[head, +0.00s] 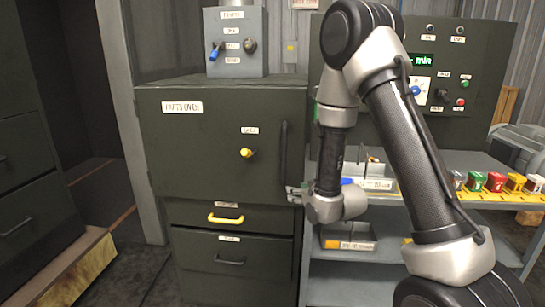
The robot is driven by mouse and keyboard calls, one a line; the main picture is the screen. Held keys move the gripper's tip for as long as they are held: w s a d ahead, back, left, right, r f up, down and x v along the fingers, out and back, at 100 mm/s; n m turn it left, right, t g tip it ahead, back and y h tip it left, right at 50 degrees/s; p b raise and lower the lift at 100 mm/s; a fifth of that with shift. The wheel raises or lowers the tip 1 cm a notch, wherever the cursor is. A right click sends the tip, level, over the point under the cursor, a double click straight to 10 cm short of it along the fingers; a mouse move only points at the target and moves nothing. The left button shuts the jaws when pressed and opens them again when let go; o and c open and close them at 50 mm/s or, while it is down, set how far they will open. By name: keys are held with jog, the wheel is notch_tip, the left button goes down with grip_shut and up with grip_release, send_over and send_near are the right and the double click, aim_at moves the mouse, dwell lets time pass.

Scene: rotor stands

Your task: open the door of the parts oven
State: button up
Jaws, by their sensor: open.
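The parts oven (180,140) is a dark green cabinet at the centre left, with a "PARTS OVEN" label at its top left. Its front door looks shut. A long black vertical handle (284,150) runs along the door's right side. A yellow knob (246,153) sits on the door under a small label. My gripper (292,193) is open, near the lower end of the black handle, pointing left. I cannot tell whether its fingers touch the handle or are around it.
Below the door are a drawer with a yellow handle (226,218) and one with a black handle (229,262). A grey switch box (236,42) stands on top. A shelf rack (350,283) with coloured parts stands to the right, partly behind my arm.

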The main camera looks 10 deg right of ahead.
aim_at(286, 158)
notch_tip(286, 158, up, 9)
jog(key=w+a+t+y, duration=0.1)
jog(key=w+t, duration=0.1)
jog(key=t, duration=0.2)
jog(key=x, duration=0.7)
jog(key=shift+w+a+r, duration=0.1)
jog(key=shift+w+a, duration=0.1)
jog(key=shift+w, duration=0.15)
jog(key=shift+c, duration=0.5)
grip_shut()
